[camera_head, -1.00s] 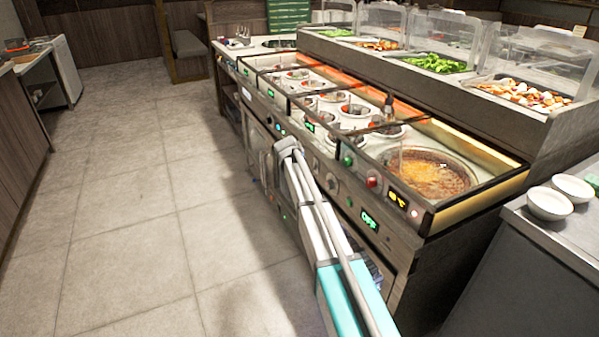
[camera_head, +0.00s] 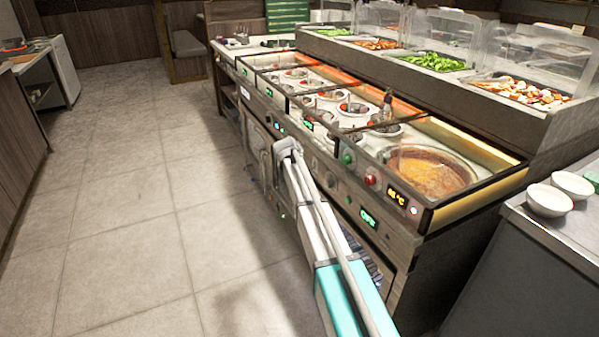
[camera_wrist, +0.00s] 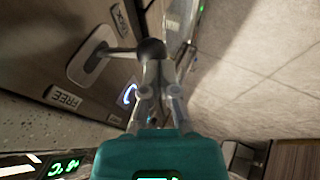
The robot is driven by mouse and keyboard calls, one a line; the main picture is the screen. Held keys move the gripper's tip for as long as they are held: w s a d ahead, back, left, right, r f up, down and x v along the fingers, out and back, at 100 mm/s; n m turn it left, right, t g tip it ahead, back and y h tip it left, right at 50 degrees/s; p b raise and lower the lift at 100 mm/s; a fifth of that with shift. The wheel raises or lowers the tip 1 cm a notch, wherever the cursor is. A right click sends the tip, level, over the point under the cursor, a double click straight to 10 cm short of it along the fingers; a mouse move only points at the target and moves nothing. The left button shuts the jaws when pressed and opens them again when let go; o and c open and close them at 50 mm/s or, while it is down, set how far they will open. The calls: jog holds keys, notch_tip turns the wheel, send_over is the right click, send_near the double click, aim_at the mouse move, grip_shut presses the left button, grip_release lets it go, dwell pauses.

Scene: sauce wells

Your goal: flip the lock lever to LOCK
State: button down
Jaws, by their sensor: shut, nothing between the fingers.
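The lock lever (camera_wrist: 125,51) stands out from a pale oval plate (camera_wrist: 90,57) on the dark cabinet front in the wrist view. It ends in a round dark knob (camera_wrist: 152,48). A LOCK label (camera_wrist: 120,20) is above the lever in the picture, and a FREE label (camera_wrist: 65,97) is below and left of the plate. My gripper (camera_wrist: 157,68) is shut and empty, its fingertips right at the knob; I cannot tell whether they touch it. In the head view my arm reaches to the counter front, and the lever cannot be made out there.
The sauce counter (camera_head: 433,222) with its wells and lit front panel runs along the right of my arm. A steel side table (camera_head: 560,245) with two white bowls stands at the right. The tiled floor (camera_head: 130,220) on the left is clear.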

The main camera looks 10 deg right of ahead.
jog(key=a+f+p+v, duration=0.1)
jog(key=a+p+v, duration=0.1)
jog(key=p+v, duration=0.8)
jog(key=shift+v, duration=1.9)
jog(key=shift+a+f, duration=0.15)
jog(key=shift+a, duration=0.05)
jog(key=s+d+f+m+g+y, duration=0.2)
jog(key=s+g, duration=0.1)
jog(key=s, duration=1.6)
jog(key=s+d+f+m+g+y, duration=0.1)
jog(key=s+d+m+g+y, duration=0.15)
jog(key=s, duration=1.55)
notch_tip(320, 180, up, 14)
jog(key=p, duration=1.4)
jog(key=shift+s+d+h, duration=0.2)
jog(key=shift+s+h, duration=0.1)
jog(key=shift+h, duration=0.05)
jog(key=shift+d, duration=0.1)
